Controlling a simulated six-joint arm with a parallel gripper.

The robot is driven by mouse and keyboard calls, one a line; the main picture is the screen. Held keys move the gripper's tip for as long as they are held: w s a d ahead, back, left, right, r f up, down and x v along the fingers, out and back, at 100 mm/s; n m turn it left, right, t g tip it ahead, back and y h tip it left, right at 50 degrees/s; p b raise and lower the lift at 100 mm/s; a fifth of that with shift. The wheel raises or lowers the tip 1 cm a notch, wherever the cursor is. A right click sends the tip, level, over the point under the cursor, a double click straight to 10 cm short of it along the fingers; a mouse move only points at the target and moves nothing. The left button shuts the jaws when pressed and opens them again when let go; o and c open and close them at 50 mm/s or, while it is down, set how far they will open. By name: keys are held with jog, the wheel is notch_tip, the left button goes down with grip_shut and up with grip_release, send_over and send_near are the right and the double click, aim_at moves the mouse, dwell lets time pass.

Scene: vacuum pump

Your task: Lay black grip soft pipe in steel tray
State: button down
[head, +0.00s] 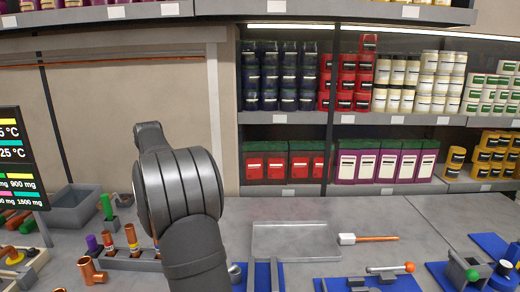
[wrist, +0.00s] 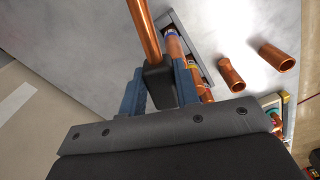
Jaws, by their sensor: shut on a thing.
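In the wrist view my gripper (wrist: 159,82) is shut on the black grip of the black grip soft pipe (wrist: 158,88), with one blue finger on each side. Its copper pipe (wrist: 145,30) extends away from the jaws to the top edge of the picture. In the head view my arm hides the gripper and the held pipe. The steel tray (head: 295,256) is a shallow grey tray on the bench, right of my arm, and looks empty.
A copper pipe with a white grip (head: 348,239) lies just right of the tray. A rack of copper pipes (wrist: 174,48) stands close to my gripper, with copper fittings (wrist: 231,76) beside it. A grey bin (head: 75,208) is at the left; blue tool mats (head: 370,284) lie in front.

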jog(key=w+d+f+m, duration=0.2)
jog(key=d+f+m, duration=0.15)
jog(key=d, duration=0.95)
jog(key=w+d+f+m, duration=0.1)
jog(key=d+f+m, duration=0.25)
jog(key=d, duration=0.95)
jog(key=w+d+f+m, duration=0.25)
jog(key=d+f, duration=0.25)
jog(key=d, duration=0.7)
jog(key=shift+m, duration=0.55)
jog(key=s+f, duration=0.1)
jog(key=s+a+f, duration=0.1)
jog(key=f, duration=0.1)
jog(key=s+f, duration=0.1)
jog(key=shift+s+a+f, duration=0.25)
jog(key=shift+a+f, duration=0.05)
jog(key=shift+f, duration=0.05)
jog(key=w+d+r+m, duration=0.4)
jog(key=d+r+m, duration=0.3)
jog(key=r, duration=0.4)
jog(key=shift+w+d+f+m, duration=0.15)
jog(key=shift+f+m, duration=2)
jog(key=shift+m, duration=2.5)
jog(key=shift+w+d+f+m, duration=0.1)
jog(key=shift+d+f+m, duration=0.2)
jog(key=shift+f+m, duration=3.1)
jog(key=shift+w+d+f+m, duration=0.15)
jog(key=shift+f+m, duration=0.8)
jog(key=shift+m, duration=4.9)
